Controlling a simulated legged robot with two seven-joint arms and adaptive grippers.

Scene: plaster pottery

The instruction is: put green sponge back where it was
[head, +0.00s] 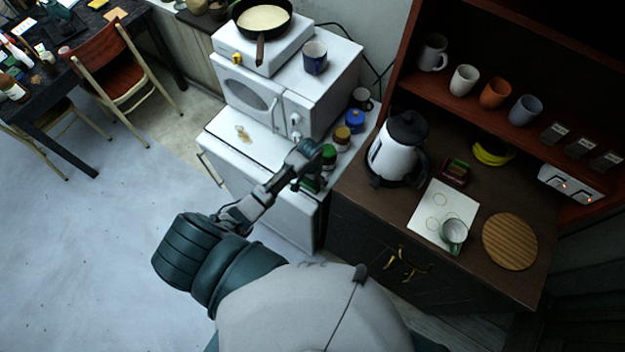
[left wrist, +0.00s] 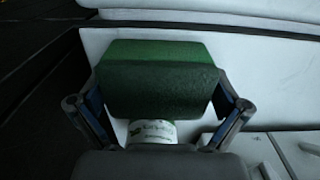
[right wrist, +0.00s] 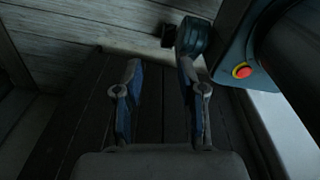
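The green sponge (left wrist: 160,78) fills the space between the fingers of my left gripper (left wrist: 160,98) in the left wrist view. The fingers press on its two short sides, so the gripper looks shut on it. A white labelled jar (left wrist: 152,132) shows just below the sponge. In the head view my left gripper (head: 312,160) is over the right edge of the white cabinet (head: 250,150), close to small jars. A dark green patch (head: 312,185) under it seems to be the sponge, partly hidden. My right gripper (right wrist: 158,65) is open and empty in the right wrist view.
A green-lidded jar (head: 328,157), a yellow-lidded jar (head: 341,138) and a blue pot (head: 354,121) stand close by my left gripper. A white microwave (head: 285,100) is behind. On the dark counter are a kettle (head: 394,155) and a small red-brown box (head: 456,173).

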